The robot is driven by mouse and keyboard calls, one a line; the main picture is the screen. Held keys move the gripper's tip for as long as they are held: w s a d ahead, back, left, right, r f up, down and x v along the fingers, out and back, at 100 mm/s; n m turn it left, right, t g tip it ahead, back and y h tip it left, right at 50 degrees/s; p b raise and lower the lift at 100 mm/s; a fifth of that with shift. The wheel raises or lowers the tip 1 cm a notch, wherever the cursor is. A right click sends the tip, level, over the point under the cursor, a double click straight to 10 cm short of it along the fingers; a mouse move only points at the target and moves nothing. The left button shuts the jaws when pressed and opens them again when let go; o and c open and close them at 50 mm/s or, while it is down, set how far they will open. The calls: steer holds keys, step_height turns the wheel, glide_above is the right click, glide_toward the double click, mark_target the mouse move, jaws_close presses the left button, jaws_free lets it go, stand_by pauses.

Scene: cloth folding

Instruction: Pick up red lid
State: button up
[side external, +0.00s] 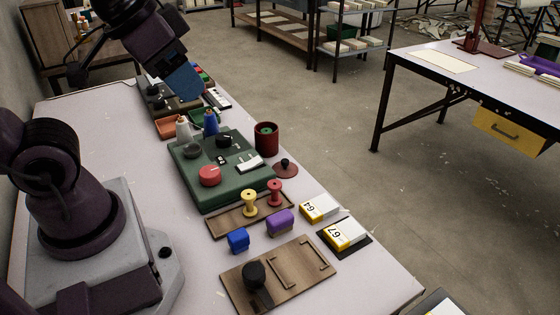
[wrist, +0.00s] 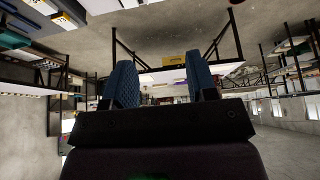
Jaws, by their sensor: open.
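The red lid (side external: 285,168), a flat dark red disc with a black knob, lies on the white table. It is just to the lower right of a dark red pot (side external: 266,138) with a green inside. My gripper (side external: 184,82) is in the air above the far part of the table, well up and left of the lid. In the wrist view, the two blue fingers of my gripper (wrist: 162,80) stand apart with nothing between them. I cannot make out the lid in the wrist view.
A green box (side external: 215,195) with knobs and switches stands left of the lid. Yellow and red spools (side external: 250,203), blue and purple blocks (side external: 238,240), and numbered boxes (side external: 320,208) are nearer. The table's right edge is close to the lid.

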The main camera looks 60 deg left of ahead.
steer(key=w+a+f+g, duration=0.3)
steer(key=w+f, duration=0.1)
steer(key=w, duration=0.1)
steer(key=m+g, duration=0.3)
steer(key=m, duration=1.4)
glide_above(285, 160)
step_height(285, 160, down, 18)
steer(key=f, duration=0.7)
steer(key=shift+w, duration=0.2)
steer(key=f, duration=0.5)
steer(key=shift+s+d+f, duration=0.1)
steer(key=shift+s, duration=0.1)
steer(key=shift+n, duration=0.3)
